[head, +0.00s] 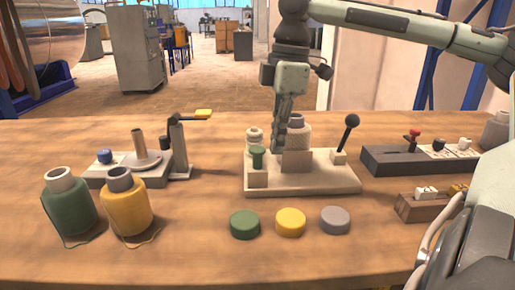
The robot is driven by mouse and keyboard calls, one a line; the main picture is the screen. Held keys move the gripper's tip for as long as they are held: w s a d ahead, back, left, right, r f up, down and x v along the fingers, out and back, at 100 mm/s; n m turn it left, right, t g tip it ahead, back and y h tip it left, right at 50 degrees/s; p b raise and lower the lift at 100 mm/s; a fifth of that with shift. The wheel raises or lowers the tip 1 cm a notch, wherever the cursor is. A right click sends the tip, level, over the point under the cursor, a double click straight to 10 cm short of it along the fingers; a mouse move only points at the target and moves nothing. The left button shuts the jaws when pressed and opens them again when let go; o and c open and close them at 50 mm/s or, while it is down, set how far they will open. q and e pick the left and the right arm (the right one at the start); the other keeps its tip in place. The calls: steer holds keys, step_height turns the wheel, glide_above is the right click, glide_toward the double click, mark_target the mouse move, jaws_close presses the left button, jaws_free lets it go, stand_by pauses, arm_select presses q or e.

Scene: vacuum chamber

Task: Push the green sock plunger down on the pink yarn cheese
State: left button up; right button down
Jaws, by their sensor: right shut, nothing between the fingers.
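A green plunger-like piece (257,158) stands upright on a small block at the left of a beige base plate (310,184). A dull, pale pinkish-grey wound cylinder (301,136), perhaps the yarn cheese, stands behind a tan block on the same plate. My right gripper (279,150) points down, shut and empty, between the green piece and the cylinder. It partly covers the cylinder; whether it touches anything I cannot tell. My left gripper is out of view.
A black-knobbed lever (349,133) rises at the plate's right. Green (245,224), yellow (290,222) and grey (334,220) discs lie in front. Green (70,210) and yellow (127,206) bobbins stand left, near a grey fixture (130,176). A dark switch block (395,162) lies right.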

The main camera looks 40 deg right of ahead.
step_height(320, 180, up, 12)
steer(key=d, duration=0.1)
steer(key=shift+s, duration=0.3)
stand_by(1.2)
